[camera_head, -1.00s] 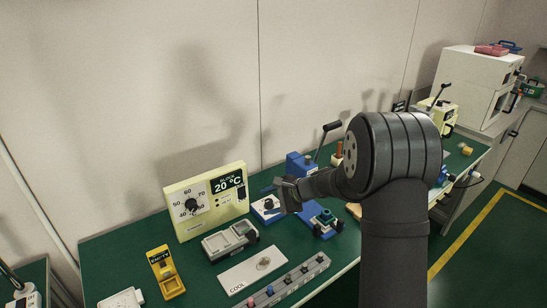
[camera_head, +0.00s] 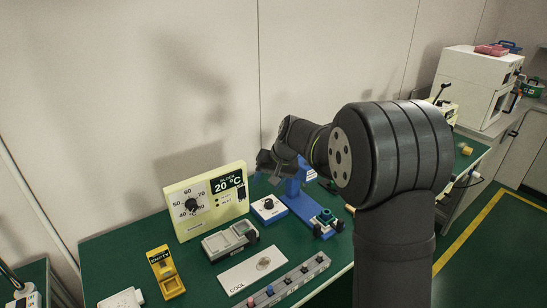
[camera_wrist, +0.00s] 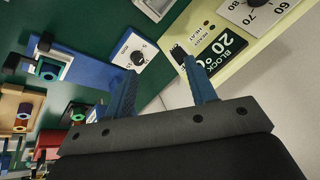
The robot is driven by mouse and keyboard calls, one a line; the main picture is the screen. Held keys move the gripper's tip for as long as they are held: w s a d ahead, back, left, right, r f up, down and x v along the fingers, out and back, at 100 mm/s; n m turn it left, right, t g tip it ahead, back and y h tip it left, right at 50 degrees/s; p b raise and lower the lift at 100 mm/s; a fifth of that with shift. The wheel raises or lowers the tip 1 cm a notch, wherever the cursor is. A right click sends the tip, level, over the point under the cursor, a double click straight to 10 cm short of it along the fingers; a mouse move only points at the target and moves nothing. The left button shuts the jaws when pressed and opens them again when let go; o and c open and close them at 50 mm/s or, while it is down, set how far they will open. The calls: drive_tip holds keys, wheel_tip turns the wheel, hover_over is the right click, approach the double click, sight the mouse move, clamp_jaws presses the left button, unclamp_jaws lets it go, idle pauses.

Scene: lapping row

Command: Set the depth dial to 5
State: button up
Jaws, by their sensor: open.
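A pale yellow block heater (camera_head: 205,197) with a larger 40–80 knob and a 20 °C display stands left of the dial. A grey two-well holder (camera_head: 230,241), a white COOL plate (camera_head: 245,279) and a yellow EMPTY stand (camera_head: 166,272) lie in front. The wall is close behind.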

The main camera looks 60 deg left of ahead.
wheel_tip(320, 180, up, 7)
drive_tip(key=w+n+t, duration=0.2)
drive_tip(key=n+t, duration=0.1)
drive_tip(key=n, duration=0.1)
drive_tip(key=shift+w+a+n+t, duration=0.2)
drive_tip(key=shift+a+n+t, duration=0.1)
drive_tip(key=shift+n, duration=0.1)
drive_tip(key=shift+f, duration=0.1)
drive_tip(key=s+f+m+g+y, duration=0.1)
drive_tip(key=f+m+g, duration=0.2)
drive_tip(key=f+m, duration=0.3)
drive_tip(key=s+f+m+g+y, duration=0.1)
drive_tip(key=s+f+m+g, duration=0.1)
drive_tip(key=f+m, duration=0.4)
drive_tip(key=shift+s+d+f+g, duration=0.25)
drive_tip(key=shift+d+g, duration=0.15)
drive_tip(key=shift+g, duration=0.5)
drive_tip(key=shift+r, duration=0.15)
